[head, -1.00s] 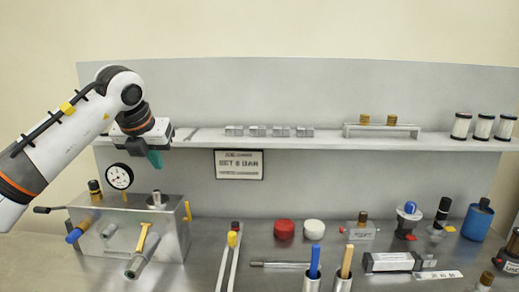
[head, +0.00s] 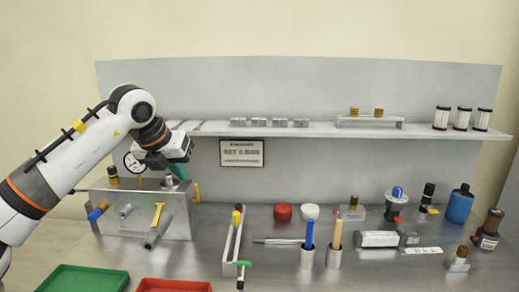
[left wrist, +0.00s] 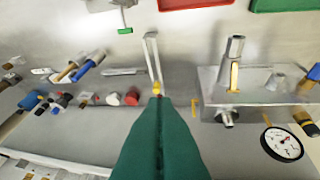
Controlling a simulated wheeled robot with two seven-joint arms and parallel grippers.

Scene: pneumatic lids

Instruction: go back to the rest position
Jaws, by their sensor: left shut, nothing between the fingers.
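My left gripper (head: 173,181) hangs from the arm at the left of the head view, in front of the shelf's left end. Its green fingers are shut with nothing between them. In the head view they overlap the top of the metal manifold box (head: 120,222); I cannot tell how far above it they are. In the left wrist view the shut green fingers (left wrist: 158,105) fill the lower middle, with the box (left wrist: 260,88) and its dial gauge (left wrist: 283,144) to their right. My right gripper is not in view.
A shelf (head: 300,130) runs along the back panel. The bench holds a red lid (head: 283,212), a white lid (head: 310,211), two cups with handles and several fittings at right. A green tray (head: 88,278) and a red tray (head: 174,286) lie at the front.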

